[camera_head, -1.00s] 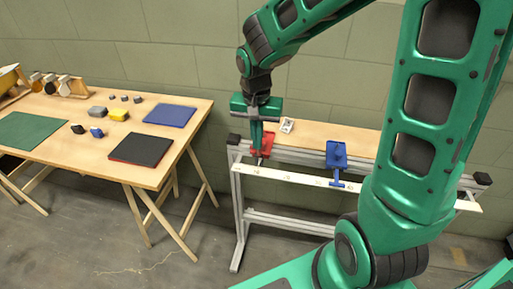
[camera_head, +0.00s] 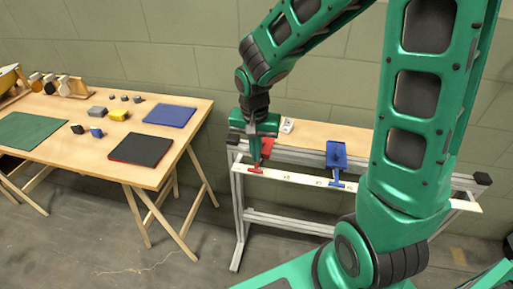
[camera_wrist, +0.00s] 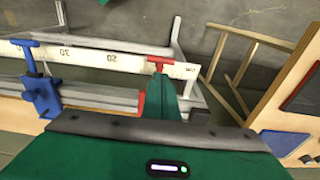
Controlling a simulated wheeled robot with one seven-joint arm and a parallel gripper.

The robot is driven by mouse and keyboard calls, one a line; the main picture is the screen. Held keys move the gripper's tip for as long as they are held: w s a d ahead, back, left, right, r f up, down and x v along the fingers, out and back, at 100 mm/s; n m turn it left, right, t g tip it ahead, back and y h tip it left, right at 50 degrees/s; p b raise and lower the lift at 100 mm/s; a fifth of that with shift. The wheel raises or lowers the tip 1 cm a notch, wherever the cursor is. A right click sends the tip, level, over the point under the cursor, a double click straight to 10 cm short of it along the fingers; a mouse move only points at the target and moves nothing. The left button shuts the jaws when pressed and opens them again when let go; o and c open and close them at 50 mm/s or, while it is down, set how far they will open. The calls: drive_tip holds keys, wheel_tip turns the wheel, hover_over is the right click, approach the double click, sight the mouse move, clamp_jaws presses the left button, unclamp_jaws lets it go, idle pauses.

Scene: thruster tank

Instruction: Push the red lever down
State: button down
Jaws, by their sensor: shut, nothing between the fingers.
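The red lever (camera_head: 266,149) is at the left end of the metal frame, with its crossbar handle (camera_head: 255,170) in front of the white scale strip. In the wrist view the red T-shaped handle (camera_wrist: 159,61) lies over the strip near its end. My gripper (camera_head: 254,157) is shut and empty, pointing down right beside the lever and covering part of it. In the wrist view my gripper's fingers (camera_wrist: 164,86) reach up to just behind the red handle; I cannot tell whether they touch it.
A blue lever (camera_head: 337,157) stands further right on the same frame. The white numbered strip (camera_head: 295,178) runs along the front. A small white item (camera_head: 287,125) lies on the wooden shelf. A wooden table (camera_head: 75,150) with mats and blocks stands at the left.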

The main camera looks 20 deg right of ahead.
drive_tip(key=shift+s+a+r, duration=0.25)
drive_tip(key=shift+s+a, duration=0.15)
drive_tip(key=shift+s, duration=0.3)
wheel_tip(320, 180, up, 11)
drive_tip(key=shift+s+a+f, duration=0.15)
drive_tip(key=shift+s+a, duration=0.15)
drive_tip(key=shift+s, duration=0.05)
drive_tip(key=s+d+g+y, duration=0.1)
drive_tip(key=s+d, duration=1.8)
drive_tip(key=s, duration=0.1)
drive_tip(key=shift+s+f+n, duration=0.2)
drive_tip(key=shift+s+n, duration=0.15)
drive_tip(key=shift+n, duration=0.05)
